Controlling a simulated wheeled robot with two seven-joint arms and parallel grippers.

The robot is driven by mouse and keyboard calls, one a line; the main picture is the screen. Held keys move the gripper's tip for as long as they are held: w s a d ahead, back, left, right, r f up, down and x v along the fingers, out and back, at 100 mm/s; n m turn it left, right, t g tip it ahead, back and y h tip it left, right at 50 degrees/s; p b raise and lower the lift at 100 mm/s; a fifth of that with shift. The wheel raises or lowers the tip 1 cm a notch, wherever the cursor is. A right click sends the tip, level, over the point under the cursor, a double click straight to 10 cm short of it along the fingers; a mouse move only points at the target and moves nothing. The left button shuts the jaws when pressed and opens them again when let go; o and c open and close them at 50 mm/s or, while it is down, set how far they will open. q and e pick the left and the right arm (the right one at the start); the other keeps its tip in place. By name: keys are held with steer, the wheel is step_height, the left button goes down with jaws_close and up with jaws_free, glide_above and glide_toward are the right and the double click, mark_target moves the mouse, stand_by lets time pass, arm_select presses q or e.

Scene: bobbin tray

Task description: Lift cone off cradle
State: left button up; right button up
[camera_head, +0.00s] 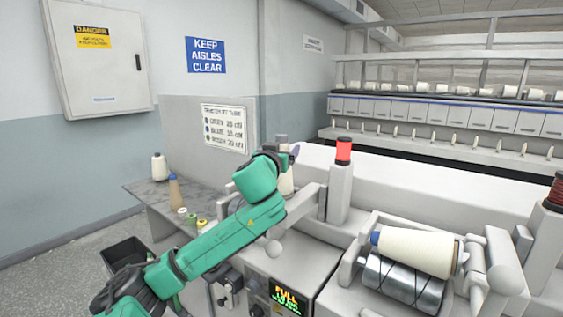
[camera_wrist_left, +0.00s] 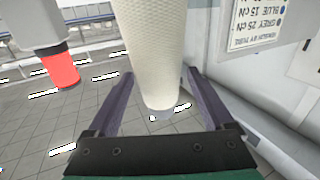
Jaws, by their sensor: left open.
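A large cream cone (camera_head: 415,250) lies on its side on a metal drum (camera_head: 402,280) in the machine's cradle at the lower right, with a blue end. My left gripper (camera_head: 288,152) is well to the left of it, at another pale cone (camera_head: 286,182) that stands upright behind the machine's front. In the left wrist view, whose picture is upside down, that cone (camera_wrist_left: 152,50) lies between the two open dark fingers of my left gripper (camera_wrist_left: 161,76). My right gripper is not in view.
A red lamp on a grey post (camera_head: 342,185) stands between the upright cone and the cradle. A grey table (camera_head: 150,193) at the left holds several spools and cones. A dark bin (camera_head: 124,252) is on the floor. A display (camera_head: 287,296) reads FULL.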

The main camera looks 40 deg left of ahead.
arm_select(q)
jaws_close()
